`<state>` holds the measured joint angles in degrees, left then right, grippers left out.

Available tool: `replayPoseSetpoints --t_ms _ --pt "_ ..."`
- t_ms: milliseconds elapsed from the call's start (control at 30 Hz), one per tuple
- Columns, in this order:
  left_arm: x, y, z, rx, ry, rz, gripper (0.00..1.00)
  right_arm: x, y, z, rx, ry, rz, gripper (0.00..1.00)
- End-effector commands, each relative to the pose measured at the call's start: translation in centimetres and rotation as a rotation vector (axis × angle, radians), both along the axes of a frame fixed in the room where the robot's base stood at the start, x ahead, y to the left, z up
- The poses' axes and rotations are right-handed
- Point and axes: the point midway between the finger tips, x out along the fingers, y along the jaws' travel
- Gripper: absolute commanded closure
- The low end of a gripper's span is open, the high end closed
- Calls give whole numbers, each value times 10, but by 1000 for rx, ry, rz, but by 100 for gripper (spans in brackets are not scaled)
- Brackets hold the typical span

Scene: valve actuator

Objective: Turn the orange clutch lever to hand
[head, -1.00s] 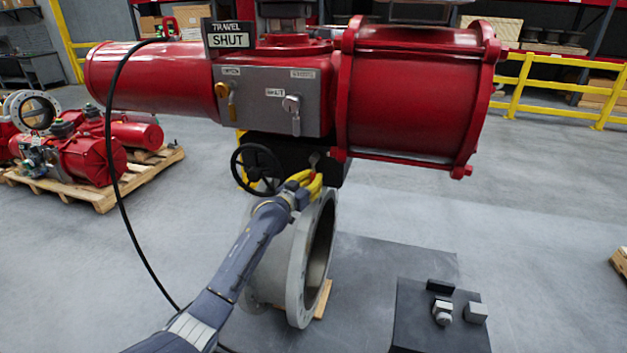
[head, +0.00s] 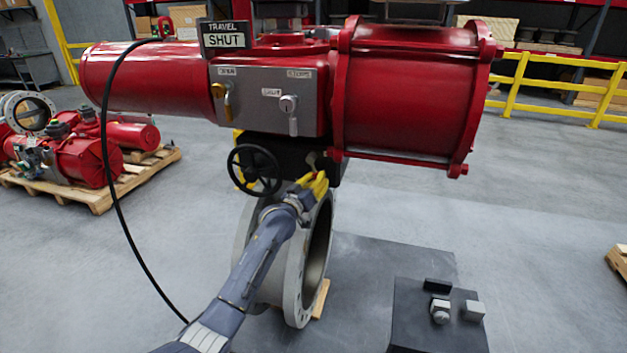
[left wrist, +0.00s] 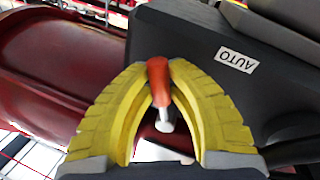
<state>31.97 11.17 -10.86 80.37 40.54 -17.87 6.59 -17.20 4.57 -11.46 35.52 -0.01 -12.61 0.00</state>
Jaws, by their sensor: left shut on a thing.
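The orange clutch lever (left wrist: 159,82) shows in the left wrist view on a dark housing (left wrist: 205,45) beside a white AUTO label (left wrist: 236,60). My left gripper (left wrist: 158,75) has its yellow fingers closed around the lever, with the tips meeting at its upper part. In the head view the left gripper (head: 316,184) reaches up under the black gearbox (head: 290,155), right of the black handwheel (head: 254,170). There the fingers hide the lever. My right gripper is not in view.
The red actuator (head: 412,95) hangs over the gearbox with a SHUT sign (head: 227,40). The grey valve body (head: 300,270) stands below. A black hose (head: 117,190) hangs at left. A dark box with small parts (head: 410,320) stands at lower right.

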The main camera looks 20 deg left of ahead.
Motion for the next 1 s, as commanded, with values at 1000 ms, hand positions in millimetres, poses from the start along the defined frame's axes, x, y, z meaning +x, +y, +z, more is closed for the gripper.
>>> replayPoseSetpoints --t_ms 1000 --pt "0 -36 30 -675 6 0 100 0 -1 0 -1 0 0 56"
